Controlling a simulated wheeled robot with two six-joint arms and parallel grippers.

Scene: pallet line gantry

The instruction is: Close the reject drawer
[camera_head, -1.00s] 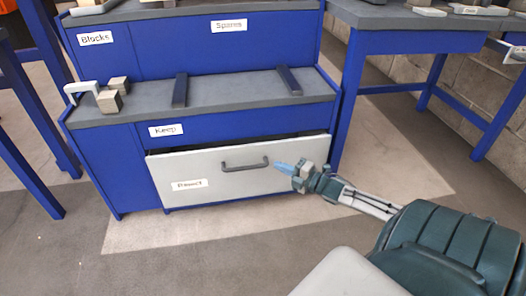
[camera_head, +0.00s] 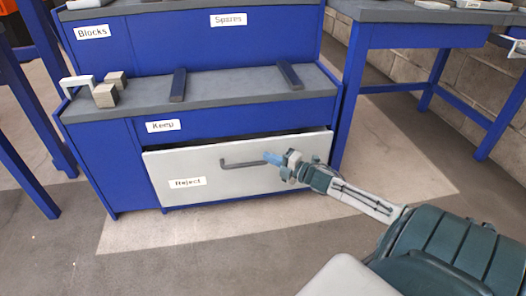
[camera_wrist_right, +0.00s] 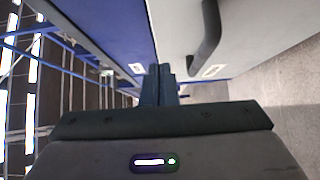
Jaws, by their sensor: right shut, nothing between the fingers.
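The reject drawer (camera_head: 228,186) has a light grey front with a "Reject" label, low in the blue cabinet. It stands partly open, with a dark gap along its top edge. Its dark bar handle (camera_head: 236,164) is partly hidden at the right end by my right gripper (camera_head: 270,158). That gripper is shut and empty, its blue fingertips pointing left in front of the drawer; I cannot tell whether it touches. In the right wrist view, the shut fingers (camera_wrist_right: 159,84) lie left of the handle (camera_wrist_right: 207,38) and the drawer front (camera_wrist_right: 255,22). My left gripper is out of view.
The "Keep" section (camera_head: 230,127) sits above the drawer. Several small blocks (camera_head: 106,95) and two dark bars (camera_head: 179,86) rest on the cabinet's grey ledge. A blue table (camera_head: 400,42) stands to the right. The floor in front is clear.

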